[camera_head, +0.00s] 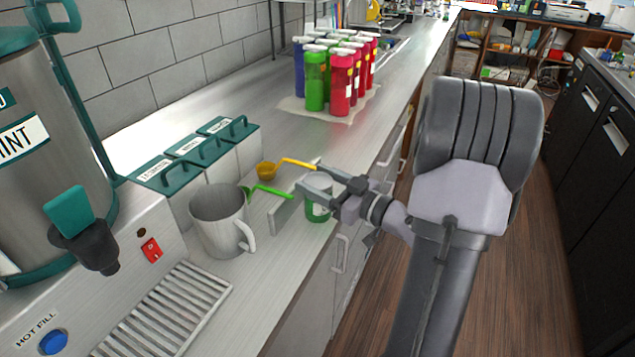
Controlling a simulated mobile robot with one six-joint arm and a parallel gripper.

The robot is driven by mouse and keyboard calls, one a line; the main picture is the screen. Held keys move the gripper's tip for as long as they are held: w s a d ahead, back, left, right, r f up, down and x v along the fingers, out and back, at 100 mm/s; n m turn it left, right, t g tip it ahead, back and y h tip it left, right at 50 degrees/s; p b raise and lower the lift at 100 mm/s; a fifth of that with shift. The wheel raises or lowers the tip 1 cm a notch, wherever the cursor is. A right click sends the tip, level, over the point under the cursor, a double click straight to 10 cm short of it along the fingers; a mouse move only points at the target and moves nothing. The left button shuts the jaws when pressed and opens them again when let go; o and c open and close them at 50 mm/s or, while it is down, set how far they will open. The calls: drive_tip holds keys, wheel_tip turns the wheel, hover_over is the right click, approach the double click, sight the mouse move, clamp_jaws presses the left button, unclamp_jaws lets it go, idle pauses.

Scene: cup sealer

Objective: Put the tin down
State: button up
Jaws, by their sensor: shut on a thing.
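The tin (317,212), with a green lower part and a pale upper part, is between the fingers of my gripper (310,192). My gripper is shut on it and partly covers it. The tin appears upright near the front edge of the counter (255,300). I cannot tell whether its base touches the counter, as its lower part is close to the edge and the gripper.
A grey mug (220,217) stands left of the tin. A green scoop (265,190) and a yellow scoop (267,170) lie close by. Teal-lidded containers (200,150) and a dispenser (40,150) are left. Several red, green and blue bottles (341,85) stand further back, with bare counter before them.

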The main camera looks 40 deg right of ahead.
drive_tip(key=o, duration=1.6)
drive_tip(key=shift+c, duration=0.2)
drive_tip(key=shift+s+r, duration=0.1)
drive_tip(key=shift+s, duration=0.05)
drive_tip(key=s+d+p, duration=0.2)
drive_tip(key=s+p, duration=0.1)
drive_tip(key=s, duration=0.8)
drive_tip(key=shift+s+d+p, duration=0.15)
drive_tip(key=shift+s+p, duration=0.15)
